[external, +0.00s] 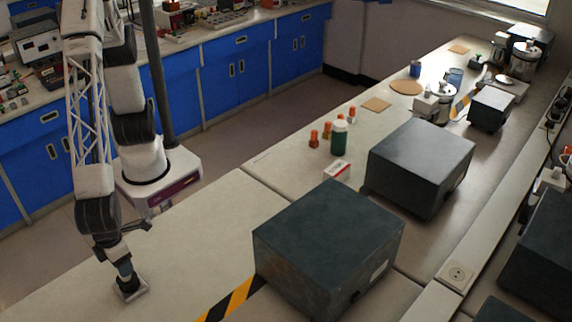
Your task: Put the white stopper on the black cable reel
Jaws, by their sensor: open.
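My gripper (124,268) points down at the near left of the bench, at a small dark object on a pale square piece (141,290). The dark part may be the black cable reel, but it is too small and too covered by my gripper to be sure. My gripper is open. I cannot tell whether its fingers are around the dark object or just above it. I cannot make out the white stopper for certain; it may be hidden or too small to see.
Two large dark boxes (328,240) (420,165) stand along the bench. Yellow-black tape (238,297) marks the front. The bench between my gripper and the near box is clear.

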